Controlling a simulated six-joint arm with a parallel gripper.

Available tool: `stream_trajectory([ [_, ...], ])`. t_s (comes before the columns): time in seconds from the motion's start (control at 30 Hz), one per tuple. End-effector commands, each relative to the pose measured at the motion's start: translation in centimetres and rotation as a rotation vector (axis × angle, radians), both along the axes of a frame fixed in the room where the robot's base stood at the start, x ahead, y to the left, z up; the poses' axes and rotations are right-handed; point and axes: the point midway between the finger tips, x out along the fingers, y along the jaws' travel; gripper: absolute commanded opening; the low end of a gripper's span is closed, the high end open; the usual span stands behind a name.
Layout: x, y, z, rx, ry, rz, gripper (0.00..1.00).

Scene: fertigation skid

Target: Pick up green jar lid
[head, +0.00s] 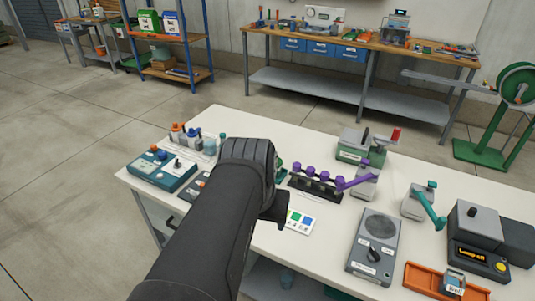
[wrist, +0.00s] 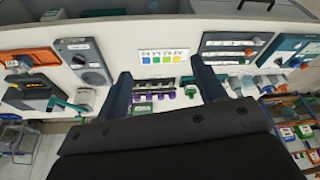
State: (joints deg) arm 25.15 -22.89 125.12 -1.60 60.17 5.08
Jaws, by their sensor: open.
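A small green item (head: 281,172), possibly the jar lid, shows beside my arm at the left end of the purple-knobbed rack in the head view; my arm partly hides it. In the head view the dark arm covers most of the gripper.
The rack with purple knobs (head: 315,182) stands close to my gripper. A card with coloured squares (head: 299,221) lies before it. A grey speaker-like box (head: 375,245), a green-handled valve (head: 425,205) and a teal box (head: 162,170) stand around. White table (head: 330,240) shows between them.

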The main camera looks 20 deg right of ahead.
Motion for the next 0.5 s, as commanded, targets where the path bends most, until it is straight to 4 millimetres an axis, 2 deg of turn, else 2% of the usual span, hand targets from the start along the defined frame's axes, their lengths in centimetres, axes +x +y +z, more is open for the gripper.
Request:
stream_trajectory([
  [0.03,1.6,-0.7,1.0,0.009,0.011,-0.01,0.64],
  [0.2,6.7,-3.0,3.7,0.036,0.041,-0.042,0.64],
  [0.5,16.1,-7.2,6.3,0.079,0.093,-0.099,0.64],
])
